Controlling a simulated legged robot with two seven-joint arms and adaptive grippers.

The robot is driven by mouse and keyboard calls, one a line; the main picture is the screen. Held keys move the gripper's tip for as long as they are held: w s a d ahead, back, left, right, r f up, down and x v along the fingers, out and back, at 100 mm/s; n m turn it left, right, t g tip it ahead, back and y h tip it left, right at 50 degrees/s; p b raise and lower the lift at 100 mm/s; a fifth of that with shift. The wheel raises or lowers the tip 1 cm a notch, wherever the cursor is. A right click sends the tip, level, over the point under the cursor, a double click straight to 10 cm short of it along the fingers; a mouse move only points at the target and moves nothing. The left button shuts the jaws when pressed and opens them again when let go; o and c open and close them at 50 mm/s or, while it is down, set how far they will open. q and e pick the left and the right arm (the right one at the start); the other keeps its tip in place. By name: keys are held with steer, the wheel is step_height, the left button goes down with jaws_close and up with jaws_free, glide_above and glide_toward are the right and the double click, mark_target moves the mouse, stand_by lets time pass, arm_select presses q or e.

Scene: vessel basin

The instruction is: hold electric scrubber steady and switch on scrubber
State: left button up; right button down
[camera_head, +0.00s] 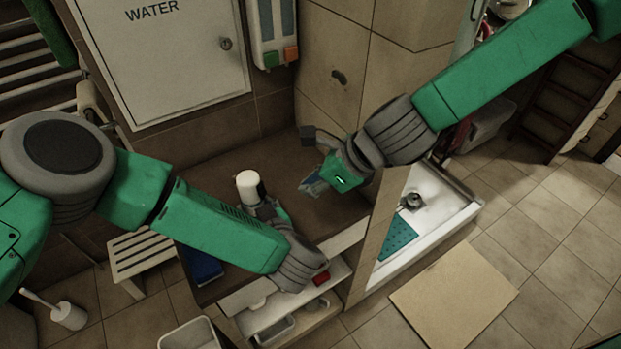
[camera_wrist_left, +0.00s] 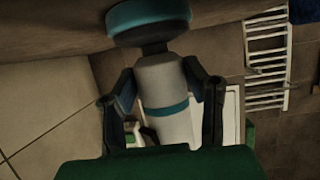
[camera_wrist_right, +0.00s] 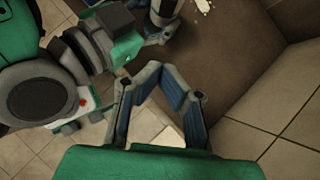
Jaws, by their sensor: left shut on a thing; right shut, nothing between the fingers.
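The electric scrubber (camera_wrist_left: 165,85) has a pale grey-white body with a teal band and a teal, dark-rimmed head. It lies between the fingers of my left gripper (camera_wrist_left: 163,95), which is shut on it. In the head view, my left gripper (camera_head: 268,208) is over the brown counter, with a white round piece (camera_head: 248,184) beside its fingers; I cannot tell if this belongs to the scrubber. My right gripper (camera_head: 310,165) is to the right, above the counter and apart from the scrubber. Its fingertips (camera_wrist_right: 158,72) meet, empty. The scrubber's switch cannot be made out.
The brown counter (camera_head: 225,165) stands against a tiled wall with a white WATER cabinet (camera_head: 180,60) and a dispenser (camera_head: 272,35). A blue item (camera_head: 203,267) is at the counter's left. A white shower tray (camera_head: 440,205) is at the right.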

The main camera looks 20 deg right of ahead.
mark_target(264, 193)
steer(key=shift+w+a+f, duration=0.7)
steer(key=shift+a+f, duration=0.2)
steer(key=shift+a, duration=0.2)
steer(key=shift+w+a+f, duration=0.75)
steer(key=shift+a+f, duration=0.2)
steer(key=shift+a, duration=0.1)
steer(key=shift+w+a+f, duration=0.7)
steer(key=shift+a+f, duration=0.2)
steer(key=shift+a, duration=0.2)
steer(key=shift+w, duration=0.1)
steer(key=shift+r, duration=0.15)
steer(key=shift+a+r, duration=0.1)
steer(key=shift+r, duration=0.6)
